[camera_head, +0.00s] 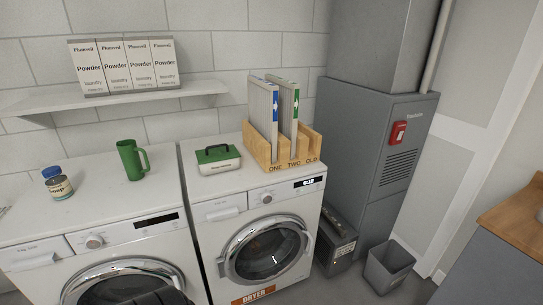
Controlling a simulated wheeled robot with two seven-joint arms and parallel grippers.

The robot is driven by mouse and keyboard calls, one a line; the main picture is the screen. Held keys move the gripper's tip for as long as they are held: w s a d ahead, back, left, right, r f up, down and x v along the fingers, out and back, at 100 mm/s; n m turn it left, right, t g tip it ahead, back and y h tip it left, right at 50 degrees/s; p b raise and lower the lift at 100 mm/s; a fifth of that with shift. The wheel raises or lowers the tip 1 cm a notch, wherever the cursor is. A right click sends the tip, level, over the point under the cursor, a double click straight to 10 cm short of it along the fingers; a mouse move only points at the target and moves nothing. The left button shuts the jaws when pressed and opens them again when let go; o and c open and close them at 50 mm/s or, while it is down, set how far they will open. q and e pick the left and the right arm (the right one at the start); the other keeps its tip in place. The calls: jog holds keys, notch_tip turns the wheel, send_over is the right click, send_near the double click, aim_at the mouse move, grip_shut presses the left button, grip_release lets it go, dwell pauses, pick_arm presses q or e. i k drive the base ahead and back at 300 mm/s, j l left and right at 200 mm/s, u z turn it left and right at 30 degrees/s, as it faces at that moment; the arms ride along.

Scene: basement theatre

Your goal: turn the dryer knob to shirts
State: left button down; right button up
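The dryer (208,236) is the white front-loading machine right of centre, with an orange DRYER label (253,294) at its lower front. Its round knob (267,197) sits on the upper front panel, left of a small dark display (308,182) with lit characters too small to read surely. The knob's pointer and any setting words are too small to make out. Nothing touches the knob. The dryer's round door (265,248) is closed. Neither of my grippers can be made out in the head view.
A second machine (130,236) with its own knob (93,241) stands at left. On top are a green mug (131,160), a jar (57,183), a green-topped box (217,158) and a wooden filter rack (262,150). A grey bin (387,268) stands right. A dark shape shows at the bottom edge.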

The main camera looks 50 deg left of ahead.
aim_at(266, 198)
jog(key=i+u, duration=0.1)
jog(key=u, duration=0.4)
jog(key=l+u, duration=0.1)
jog(key=u, duration=0.35)
jog(key=i+l+u, duration=0.1)
jog(key=u, duration=0.4)
jog(key=l+u, duration=0.15)
jog(key=u, duration=0.35)
